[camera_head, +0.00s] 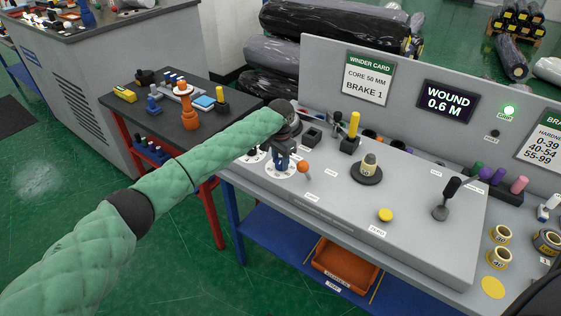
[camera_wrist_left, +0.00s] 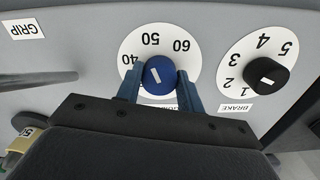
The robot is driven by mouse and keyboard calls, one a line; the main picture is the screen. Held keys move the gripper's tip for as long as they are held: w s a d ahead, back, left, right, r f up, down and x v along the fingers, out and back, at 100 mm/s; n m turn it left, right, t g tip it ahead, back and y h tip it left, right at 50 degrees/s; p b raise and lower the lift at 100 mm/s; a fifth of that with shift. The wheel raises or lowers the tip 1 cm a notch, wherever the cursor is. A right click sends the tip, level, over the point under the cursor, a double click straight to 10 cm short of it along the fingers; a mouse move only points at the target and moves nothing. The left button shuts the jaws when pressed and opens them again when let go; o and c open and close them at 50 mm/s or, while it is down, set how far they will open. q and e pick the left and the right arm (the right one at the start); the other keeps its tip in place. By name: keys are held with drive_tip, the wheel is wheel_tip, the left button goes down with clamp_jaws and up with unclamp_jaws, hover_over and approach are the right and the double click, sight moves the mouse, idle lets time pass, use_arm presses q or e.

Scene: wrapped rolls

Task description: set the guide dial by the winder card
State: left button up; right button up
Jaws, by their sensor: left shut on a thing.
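The winder card (camera_head: 368,78) on the back panel reads "CORE 50 MM" and "BRAKE 1". The guide dial is a white disc (camera_wrist_left: 140,42) with upside-down numbers 40, 50 and 60 and a blue knob (camera_wrist_left: 153,76). My left gripper (camera_wrist_left: 158,88) is shut on this knob, a finger on each side. The knob's white mark is slanted, its end nearest the numbers close to 50. In the head view my left gripper (camera_head: 284,158) is over the dial disc (camera_head: 270,170), partly covering it.
The brake dial's black knob (camera_wrist_left: 268,76) is beside the guide dial. An orange ball-ended lever (camera_head: 303,167) is close to my left gripper. The console also bears a spindle with a roll (camera_head: 369,165), a yellow button (camera_head: 385,214) and a black lever (camera_head: 449,192).

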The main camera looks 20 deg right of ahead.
use_arm(q)
drive_tip(key=shift+m, duration=0.5)
use_arm(e)
drive_tip(key=shift+w+d+r, duration=0.1)
drive_tip(key=shift+w+r, duration=0.25)
drive_tip(key=shift+w, duration=0.2)
drive_tip(key=shift+s+f, duration=0.1)
drive_tip(key=shift+s, duration=0.05)
use_arm(q)
drive_tip(key=o, duration=0.8)
drive_tip(key=shift+o, duration=0.9)
use_arm(e)
drive_tip(key=shift+s+a+f, duration=0.1)
drive_tip(key=shift+s+a, duration=0.05)
drive_tip(key=shift+a, duration=0.1)
